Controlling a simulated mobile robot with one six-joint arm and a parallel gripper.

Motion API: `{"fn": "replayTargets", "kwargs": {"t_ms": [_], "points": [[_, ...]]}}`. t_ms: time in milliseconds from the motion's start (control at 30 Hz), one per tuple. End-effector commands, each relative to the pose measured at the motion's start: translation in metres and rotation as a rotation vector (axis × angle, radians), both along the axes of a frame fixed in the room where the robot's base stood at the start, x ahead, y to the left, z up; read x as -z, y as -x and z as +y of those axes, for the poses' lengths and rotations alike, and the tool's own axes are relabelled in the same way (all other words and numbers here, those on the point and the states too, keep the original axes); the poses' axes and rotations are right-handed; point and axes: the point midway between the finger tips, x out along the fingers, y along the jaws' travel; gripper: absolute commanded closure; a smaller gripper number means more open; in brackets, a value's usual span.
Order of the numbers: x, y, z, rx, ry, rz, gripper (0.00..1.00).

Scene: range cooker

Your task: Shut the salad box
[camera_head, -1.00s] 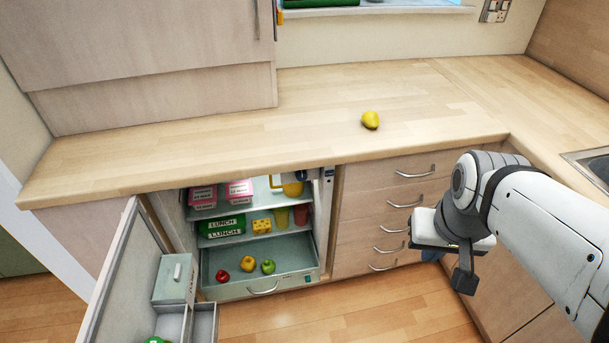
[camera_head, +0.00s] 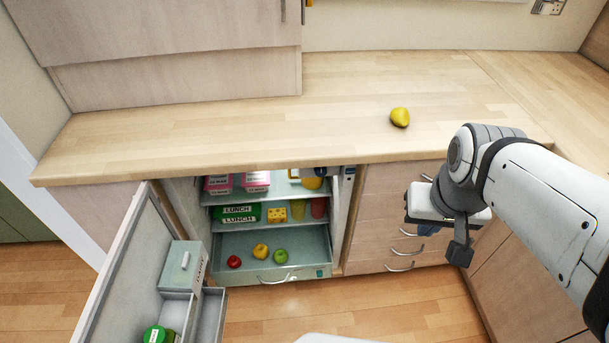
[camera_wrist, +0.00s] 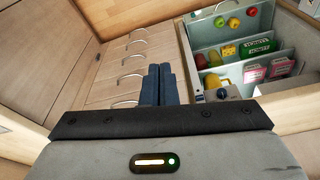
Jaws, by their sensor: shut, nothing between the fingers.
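The salad box (camera_head: 312,272) is the drawer at the bottom of the open fridge, pulled out toward me. It has a curved handle on its front and holds a red fruit (camera_head: 234,262), a yellow fruit (camera_head: 261,251) and a green fruit (camera_head: 280,256). In the wrist view the box (camera_wrist: 261,18) is at the top right. My gripper (camera_head: 430,229) is to the right of the box, in front of the side drawers, apart from it. Its dark blue fingers (camera_wrist: 157,72) are together and empty in the wrist view.
The fridge door (camera_head: 122,270) stands open on the left, with a lidded bin and a green-capped jar. Shelves above the box hold cartons, lunch boxes and cups. Handled drawers (camera_head: 385,215) are on the right. A yellow fruit (camera_head: 400,117) lies on the worktop (camera_head: 210,135). Floor ahead is clear.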

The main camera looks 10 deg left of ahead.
Motion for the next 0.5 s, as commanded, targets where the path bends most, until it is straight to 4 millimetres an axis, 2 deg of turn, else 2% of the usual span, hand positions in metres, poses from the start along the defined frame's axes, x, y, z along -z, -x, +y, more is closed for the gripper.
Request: {"fn": "replayTargets", "kwargs": {"t_ms": [167,267,367,500], "points": [[0.002,0.0,0.001,0.004,-0.004,0.006,1.0],[0.014,-0.001,0.006,0.033,-0.036,0.047,1.0],[0.039,-0.004,0.015,0.092,-0.104,0.142,1.0],[0.086,-0.008,0.043,0.256,-0.243,0.353,1.0]]}}
